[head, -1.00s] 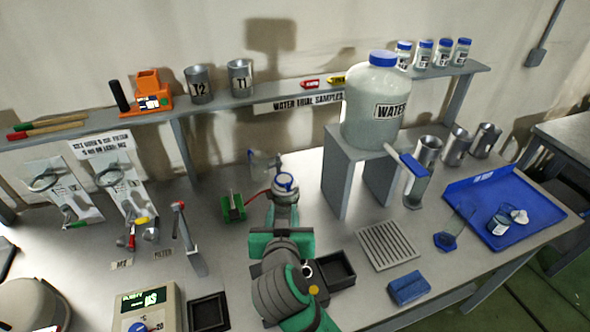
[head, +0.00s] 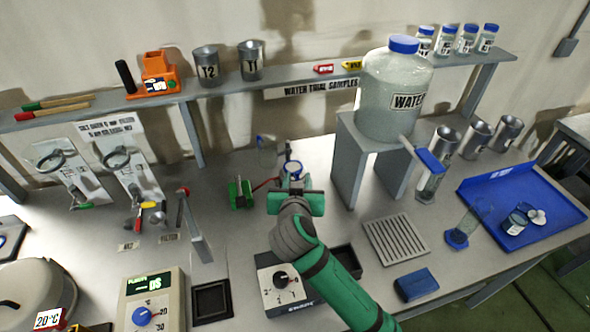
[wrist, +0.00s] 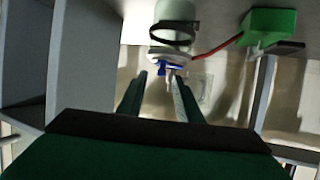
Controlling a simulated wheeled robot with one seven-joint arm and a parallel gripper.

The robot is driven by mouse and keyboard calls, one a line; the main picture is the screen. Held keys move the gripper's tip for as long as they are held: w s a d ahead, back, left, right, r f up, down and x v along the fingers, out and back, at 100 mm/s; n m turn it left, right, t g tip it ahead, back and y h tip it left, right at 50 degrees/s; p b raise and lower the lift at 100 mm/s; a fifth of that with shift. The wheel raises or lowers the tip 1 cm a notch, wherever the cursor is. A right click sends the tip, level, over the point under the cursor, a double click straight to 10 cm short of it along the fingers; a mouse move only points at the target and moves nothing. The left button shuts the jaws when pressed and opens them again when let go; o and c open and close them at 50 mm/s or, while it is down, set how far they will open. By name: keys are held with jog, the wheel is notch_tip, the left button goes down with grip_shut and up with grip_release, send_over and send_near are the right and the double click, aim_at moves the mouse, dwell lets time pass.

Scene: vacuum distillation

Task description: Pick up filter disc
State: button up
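I cannot make out a filter disc for certain in either view. My gripper (head: 293,187) is over the middle of the bench, just in front of a glass vessel with a blue and white top (head: 293,168). In the wrist view, its two green fingers (wrist: 158,98) stand apart with a gap between them. The blue and white top (wrist: 165,69) shows beyond the fingertips. I see nothing held.
A green clamp (head: 241,194) with a red hose stands left of the vessel. The large water bottle (head: 395,90) sits on a grey stand (head: 350,165) to the right. A dial box (head: 283,290) and black tray (head: 212,301) are in front. Bench left of the gripper is partly clear.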

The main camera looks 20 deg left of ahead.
aim_at(298, 173)
jog(key=shift+x, duration=1.45)
jog(key=shift+a, duration=0.1)
jog(key=shift+c, duration=0.3)
jog(key=shift+r, duration=0.1)
grip_shut()
